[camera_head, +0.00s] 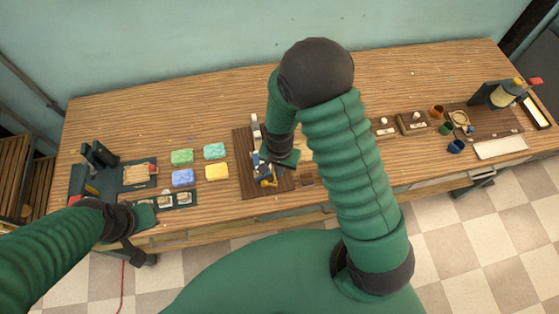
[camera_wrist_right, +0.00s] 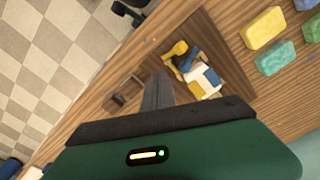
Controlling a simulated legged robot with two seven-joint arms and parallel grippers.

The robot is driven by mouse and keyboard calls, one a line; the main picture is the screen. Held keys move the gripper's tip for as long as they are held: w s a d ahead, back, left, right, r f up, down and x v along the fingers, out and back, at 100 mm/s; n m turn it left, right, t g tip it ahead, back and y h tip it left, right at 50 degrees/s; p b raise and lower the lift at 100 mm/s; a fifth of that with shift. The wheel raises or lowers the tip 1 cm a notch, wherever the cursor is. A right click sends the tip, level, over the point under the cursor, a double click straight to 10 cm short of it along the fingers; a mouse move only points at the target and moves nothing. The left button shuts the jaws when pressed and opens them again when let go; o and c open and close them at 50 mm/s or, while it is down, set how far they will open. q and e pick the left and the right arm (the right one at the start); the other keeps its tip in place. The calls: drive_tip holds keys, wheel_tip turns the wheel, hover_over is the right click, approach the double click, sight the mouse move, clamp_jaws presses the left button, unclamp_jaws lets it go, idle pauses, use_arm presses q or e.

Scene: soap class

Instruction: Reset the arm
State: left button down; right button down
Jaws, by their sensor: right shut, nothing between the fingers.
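My right arm reaches over the middle of the table (camera_head: 215,110). My right gripper (camera_head: 266,180) hangs above the dark brown board (camera_head: 246,186) and hides part of it. In the right wrist view the right gripper's fingers (camera_wrist_right: 157,90) are together with nothing between them. White, blue and yellow pieces (camera_wrist_right: 195,72) lie on the board beside the fingers in that view. My left gripper (camera_head: 132,246) is low at the left, by the table's front edge; its fingers are too dark and small to read.
Green (camera_head: 182,157), teal (camera_head: 214,151), blue (camera_head: 183,177) and yellow (camera_head: 216,171) soap-like blocks lie left of the board. A dark stand (camera_head: 100,155) is at the far left. Cups (camera_head: 456,146) and a white tray (camera_head: 500,148) are at the right. The back of the table is clear.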

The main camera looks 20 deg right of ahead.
drive_tip(key=s+d+r+n+t+b, duration=0.1)
drive_tip(key=s+r+n+t+b, duration=0.1)
drive_tip(key=s+r+n+b, duration=0.3)
wheel_tip(320, 180, up, 3)
drive_tip(key=n+b, duration=0.2)
drive_tip(key=n, duration=0.1)
drive_tip(key=shift+s+d+n+t, duration=0.3)
drive_tip(key=shift+s+d, duration=0.05)
drive_tip(key=shift+d, duration=0.05)
drive_tip(key=shift+s+r, duration=0.15)
drive_tip(key=shift+r, duration=0.05)
